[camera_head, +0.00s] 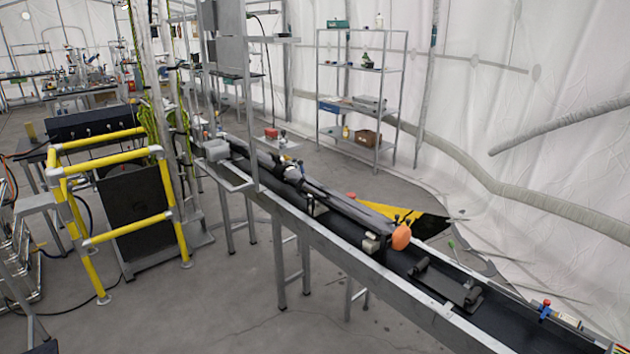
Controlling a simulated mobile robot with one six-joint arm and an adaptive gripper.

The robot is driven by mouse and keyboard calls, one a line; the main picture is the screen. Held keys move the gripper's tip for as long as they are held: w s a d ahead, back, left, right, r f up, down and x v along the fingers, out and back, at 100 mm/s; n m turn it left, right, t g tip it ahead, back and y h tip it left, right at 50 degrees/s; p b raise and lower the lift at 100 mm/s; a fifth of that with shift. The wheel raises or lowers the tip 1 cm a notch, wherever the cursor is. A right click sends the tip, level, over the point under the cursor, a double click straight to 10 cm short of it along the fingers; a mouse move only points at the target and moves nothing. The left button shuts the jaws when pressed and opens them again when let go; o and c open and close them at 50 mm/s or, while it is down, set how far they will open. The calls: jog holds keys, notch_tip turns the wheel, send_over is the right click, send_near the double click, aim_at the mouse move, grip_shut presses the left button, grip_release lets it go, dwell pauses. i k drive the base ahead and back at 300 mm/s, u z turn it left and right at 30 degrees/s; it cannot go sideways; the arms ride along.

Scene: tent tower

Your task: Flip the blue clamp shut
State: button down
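No other clearly blue clamp shows. My gripper is not in view, so where it is relative to the clamp cannot be told.
A long metal-framed bench (348,251) runs from centre left to lower right. On it are a long dark device with an orange rounded part (401,236) and a black fixture (445,287). Yellow railings (125,237) stand left. A shelf rack (362,103) stands behind. Grey floor is open in front.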

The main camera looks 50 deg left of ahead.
aim_at(301, 163)
jog(key=z, duration=0.05)
jog(key=i, duration=0.35)
jog(key=u, duration=2.4)
jog(key=i, duration=0.55)
jog(key=z, duration=0.35)
